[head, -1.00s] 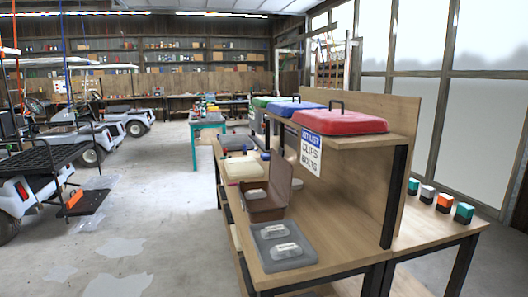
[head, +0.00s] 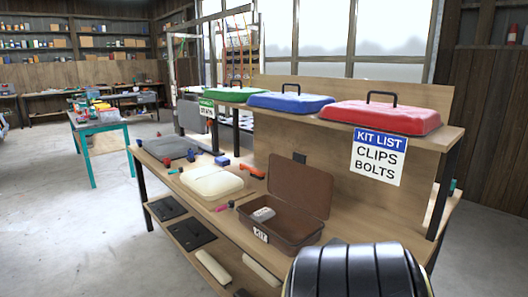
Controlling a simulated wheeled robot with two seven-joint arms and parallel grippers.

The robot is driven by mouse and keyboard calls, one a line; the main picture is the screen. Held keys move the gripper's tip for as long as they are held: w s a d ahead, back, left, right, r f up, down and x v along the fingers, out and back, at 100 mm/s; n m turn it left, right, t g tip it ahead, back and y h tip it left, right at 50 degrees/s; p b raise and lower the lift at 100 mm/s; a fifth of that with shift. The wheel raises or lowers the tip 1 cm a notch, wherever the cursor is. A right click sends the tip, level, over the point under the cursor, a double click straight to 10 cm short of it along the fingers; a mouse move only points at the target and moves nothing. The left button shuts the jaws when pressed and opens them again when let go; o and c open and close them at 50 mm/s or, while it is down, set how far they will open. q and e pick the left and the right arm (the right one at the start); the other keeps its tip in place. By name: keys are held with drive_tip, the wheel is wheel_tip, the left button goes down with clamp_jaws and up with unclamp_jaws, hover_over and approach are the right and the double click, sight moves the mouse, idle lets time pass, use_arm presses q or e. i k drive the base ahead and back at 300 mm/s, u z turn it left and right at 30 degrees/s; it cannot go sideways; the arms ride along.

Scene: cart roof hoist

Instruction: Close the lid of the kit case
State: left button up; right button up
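The kit case (head: 275,226) is a brown box with a small "KIT" label on its front, standing on the wooden workbench in the head view. Its brown lid (head: 300,185) is open and stands up at the back, leaning slightly backward. A pale labelled packet lies inside the case. A black ribbed rounded part in the lower right foreground seems to be part of my own arm. It covers the near end of the bench. Neither of my grippers shows in the view.
Green, blue and red lids (head: 381,116) rest on the shelf above, with a hanging "KIT LIST" sign (head: 378,157). Open floor lies left.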

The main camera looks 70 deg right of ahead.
sight(309, 189)
drive_tip(key=z, duration=0.65)
drive_tip(key=i, duration=1.5)
drive_tip(key=z, duration=1.3)
